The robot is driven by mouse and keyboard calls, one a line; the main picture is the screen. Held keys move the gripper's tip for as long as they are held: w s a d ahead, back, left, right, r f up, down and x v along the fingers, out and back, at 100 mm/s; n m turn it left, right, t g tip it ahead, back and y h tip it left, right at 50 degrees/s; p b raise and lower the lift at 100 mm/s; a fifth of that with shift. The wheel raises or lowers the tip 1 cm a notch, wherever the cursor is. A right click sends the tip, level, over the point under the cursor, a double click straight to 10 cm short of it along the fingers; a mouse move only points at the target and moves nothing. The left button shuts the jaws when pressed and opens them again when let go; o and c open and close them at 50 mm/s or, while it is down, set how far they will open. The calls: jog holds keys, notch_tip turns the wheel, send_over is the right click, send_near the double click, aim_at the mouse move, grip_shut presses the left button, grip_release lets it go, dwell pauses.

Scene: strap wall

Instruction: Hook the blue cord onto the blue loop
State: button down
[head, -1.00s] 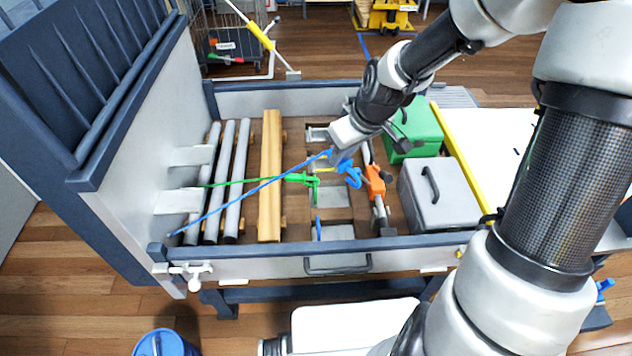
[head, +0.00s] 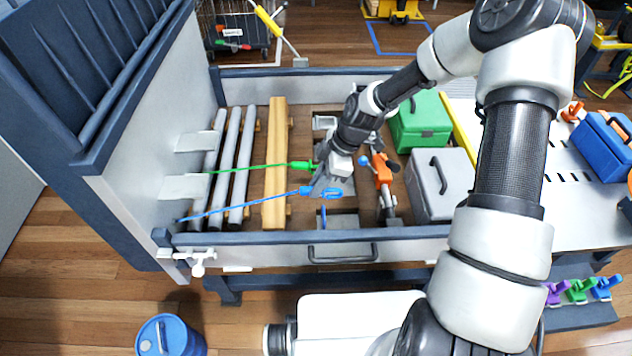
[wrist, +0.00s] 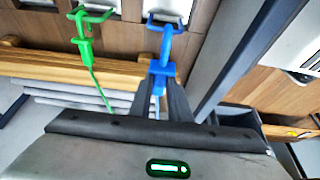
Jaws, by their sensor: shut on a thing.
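The blue cord (head: 240,207) runs from the left wall across the bars to a blue hook (head: 328,193) at its end. My gripper (head: 318,186) is shut on the base of this hook, low over the bed. In the wrist view the hook (wrist: 160,68) points away from the fingers (wrist: 160,98). Its curved tip overlaps the blue loop (wrist: 186,24), a thin loop at a pale plate. I cannot tell whether the hook is through the loop or only in front of it. The blue loop (head: 324,215) shows as a small upright piece in the head view.
A green cord (head: 250,168) runs beside the blue one, its green hook (wrist: 84,42) at a green loop (wrist: 102,17). Grey bars and a wooden beam (head: 274,160) lie left. An orange-handled clamp (head: 383,170), grey box (head: 440,185) and green box (head: 420,120) stand right.

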aim_at(323, 196)
jog(key=shift+d+f+b, duration=0.25)
jog(key=shift+f+b, duration=0.3)
jog(key=shift+f, duration=0.35)
jog(key=shift+d+f+b, duration=0.3)
jog(key=shift+f+b, duration=0.25)
jog(key=shift+f, duration=0.4)
jog(key=shift+d+f+b, duration=0.25)
jog(key=shift+f+b, duration=0.3)
jog(key=shift+f, duration=0.35)
jog(key=shift+f+b, duration=1.55)
jog(key=shift+f, duration=0.65)
jog(key=shift+s+a+f, duration=0.1)
jog(key=shift+a+f, duration=0.1)
jog(key=shift+a, duration=0.2)
jog(key=shift+a+b, duration=0.4)
jog(key=shift+a, duration=0.55)
jog(key=shift+a, duration=0.25)
jog(key=shift+a, duration=0.75)
